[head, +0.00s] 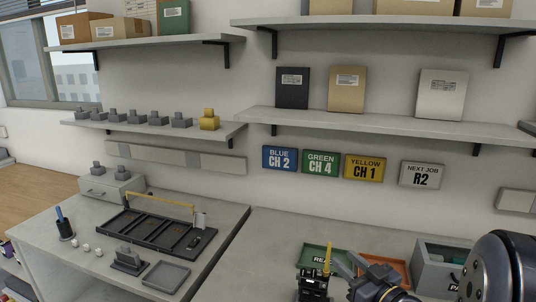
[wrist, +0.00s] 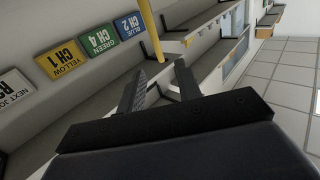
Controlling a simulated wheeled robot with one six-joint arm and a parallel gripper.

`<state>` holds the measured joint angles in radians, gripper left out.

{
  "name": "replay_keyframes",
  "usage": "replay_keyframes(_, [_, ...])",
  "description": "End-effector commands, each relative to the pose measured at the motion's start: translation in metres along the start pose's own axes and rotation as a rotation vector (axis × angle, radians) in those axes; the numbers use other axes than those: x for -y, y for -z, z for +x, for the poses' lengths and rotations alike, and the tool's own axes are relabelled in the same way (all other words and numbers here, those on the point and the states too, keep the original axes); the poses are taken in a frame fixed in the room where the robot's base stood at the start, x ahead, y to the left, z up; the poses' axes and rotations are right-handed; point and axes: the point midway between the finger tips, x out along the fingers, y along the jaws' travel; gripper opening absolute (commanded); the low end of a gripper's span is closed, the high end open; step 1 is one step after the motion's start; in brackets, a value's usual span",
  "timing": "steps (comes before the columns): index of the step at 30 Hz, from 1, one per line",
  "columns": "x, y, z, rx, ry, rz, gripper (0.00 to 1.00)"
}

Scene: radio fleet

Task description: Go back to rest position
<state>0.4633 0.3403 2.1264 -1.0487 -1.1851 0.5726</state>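My gripper (head: 350,264) is low in the head view, over the right-hand bench, just right of a black radio (head: 313,284) with a yellow antenna. In the wrist view my gripper (wrist: 158,80) has its two dark fingers apart, with nothing clamped between them. The yellow antenna (wrist: 150,30) shows just past the fingertips in that view, and the radio body is out of that frame. The antenna looks apart from both fingers. The radio stands upright in front of the green tray (head: 311,254); its base is cut off by the picture edge.
An orange tray (head: 398,263) and a grey box (head: 428,268) are behind and right of my gripper. A black rack tray (head: 160,236) is on the left bench. Shelves (head: 350,122) and channel signs (head: 320,163) line the wall. The bench left of the green tray is clear.

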Motion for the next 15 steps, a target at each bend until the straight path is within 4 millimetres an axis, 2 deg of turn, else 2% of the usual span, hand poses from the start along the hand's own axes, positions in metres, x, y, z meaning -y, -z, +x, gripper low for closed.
replay_keyframes(3, [-0.001,0.0,-0.017,-0.001,-0.005,-0.001,0.33])
replay_keyframes(5, [0.0,0.0,-0.021,0.0,0.0,-0.001,0.33])
replay_keyframes(15, [0.002,0.001,0.036,0.0,0.006,0.0,0.33])
